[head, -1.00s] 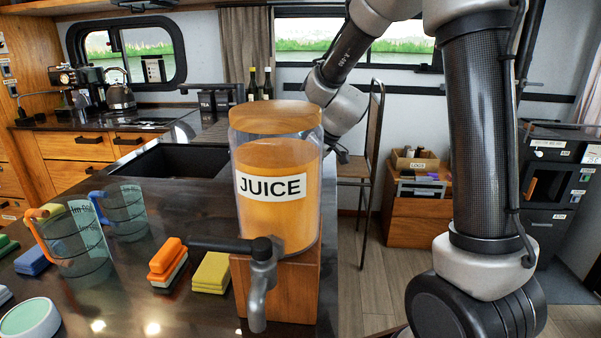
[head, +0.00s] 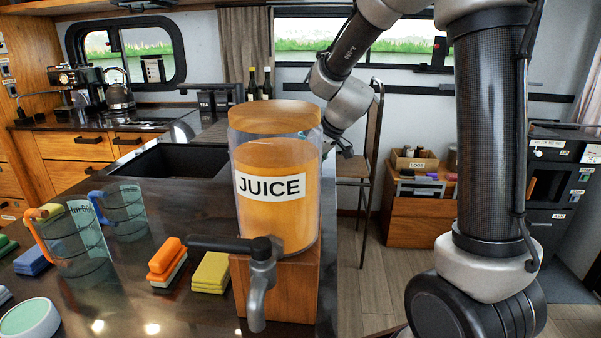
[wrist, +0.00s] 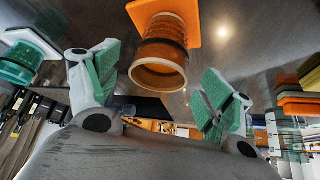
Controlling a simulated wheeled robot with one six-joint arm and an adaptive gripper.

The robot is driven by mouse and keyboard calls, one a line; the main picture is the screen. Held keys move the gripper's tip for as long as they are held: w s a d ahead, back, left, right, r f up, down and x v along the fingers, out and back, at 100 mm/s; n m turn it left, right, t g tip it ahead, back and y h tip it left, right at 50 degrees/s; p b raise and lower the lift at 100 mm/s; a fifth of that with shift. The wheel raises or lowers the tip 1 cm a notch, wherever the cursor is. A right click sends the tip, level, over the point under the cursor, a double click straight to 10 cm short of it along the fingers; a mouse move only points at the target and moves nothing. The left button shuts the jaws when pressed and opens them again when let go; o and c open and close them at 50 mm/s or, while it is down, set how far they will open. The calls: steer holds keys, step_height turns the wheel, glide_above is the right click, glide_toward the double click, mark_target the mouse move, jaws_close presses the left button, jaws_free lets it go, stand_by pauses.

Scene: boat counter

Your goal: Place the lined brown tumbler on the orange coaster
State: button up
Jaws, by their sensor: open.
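The lined brown tumbler (wrist: 162,52) is in the upper middle of the wrist view, with its round rim toward my gripper. Its far end meets the orange coaster (wrist: 186,12), and it appears to stand on it. My gripper (wrist: 162,72) is open, with green-padded fingers to the left and right of the tumbler's rim and visible gaps on both sides. In the head view the tumbler and the coaster are not visible, and the juice dispenser hides most of my gripper.
The juice dispenser (head: 275,190) stands on a wooden block near the counter edge. Measuring jugs (head: 75,245) and sponges (head: 166,260) are to its left. In the wrist view a teal cup (wrist: 20,62) is at the left, and stacked coloured items (wrist: 300,105) are at the right.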

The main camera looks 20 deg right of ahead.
steer(key=v, duration=1)
steer(key=s+d+m+h, duration=0.2)
steer(key=s+d+m, duration=0.2)
steer(key=s, duration=0.9)
steer(key=s+d+m+g+h, duration=0.1)
steer(key=s+d, duration=0.5)
steer(key=s, duration=0.7)
steer(key=m+h, duration=0.1)
steer(key=m, duration=0.1)
steer(key=shift+s+m, duration=0.2)
steer(key=shift+m, duration=0.2)
steer(key=shift+r, duration=0.1)
